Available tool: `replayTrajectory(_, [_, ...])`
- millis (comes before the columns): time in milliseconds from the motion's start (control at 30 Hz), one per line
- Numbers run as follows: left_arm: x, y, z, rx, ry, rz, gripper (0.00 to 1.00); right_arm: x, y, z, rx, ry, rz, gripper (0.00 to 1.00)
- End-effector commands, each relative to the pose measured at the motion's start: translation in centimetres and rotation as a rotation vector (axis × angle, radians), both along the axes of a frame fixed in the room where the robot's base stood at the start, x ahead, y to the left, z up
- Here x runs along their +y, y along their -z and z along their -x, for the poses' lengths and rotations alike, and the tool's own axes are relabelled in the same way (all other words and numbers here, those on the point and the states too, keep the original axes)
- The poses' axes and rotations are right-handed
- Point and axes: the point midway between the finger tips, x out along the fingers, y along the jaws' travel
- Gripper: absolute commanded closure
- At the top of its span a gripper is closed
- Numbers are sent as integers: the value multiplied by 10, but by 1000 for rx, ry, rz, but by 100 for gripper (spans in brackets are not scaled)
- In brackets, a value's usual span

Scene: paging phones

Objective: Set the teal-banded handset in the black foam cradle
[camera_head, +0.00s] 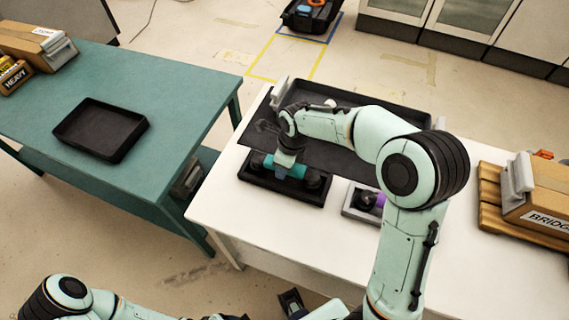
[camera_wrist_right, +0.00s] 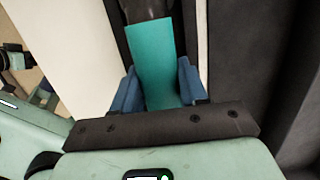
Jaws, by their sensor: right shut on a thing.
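The teal-banded handset (camera_head: 270,163) has dark ends and a teal middle; its teal band (camera_wrist_right: 152,55) fills the middle of the right wrist view. My right gripper (camera_head: 287,166) is shut on it, with blue fingers (camera_wrist_right: 158,90) on both sides of the band. The handset is over the black foam cradle (camera_head: 283,197), a low dark block on the white table. I cannot tell whether it rests in the cradle or hangs just above it. My gripper hides part of the band. My left arm shows at the bottom left; its gripper is not clearly seen.
A purple-banded handset (camera_head: 380,201) lies in a grey cradle (camera_head: 351,209) to the right. A large black tray (camera_head: 345,155) lies behind on the white table (camera_head: 300,235). A teal table (camera_head: 100,80) with an empty black tray (camera_head: 101,130) stands left. Boxes (camera_head: 540,205) stand right.

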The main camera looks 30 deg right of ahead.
Motion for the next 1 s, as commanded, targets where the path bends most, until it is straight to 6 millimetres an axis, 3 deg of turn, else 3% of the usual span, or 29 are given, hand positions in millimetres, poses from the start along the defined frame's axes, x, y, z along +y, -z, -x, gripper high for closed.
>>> replayTrajectory(667, [0,8,3,3,0,0,30,0,12,0,0,0,0,97])
replayTrajectory(700, [0,8,3,3,0,0,30,0,12,0,0,0,0,48])
replayTrajectory(1000, [0,7,3,3,0,0,30,0,11,0,1,1,1,47])
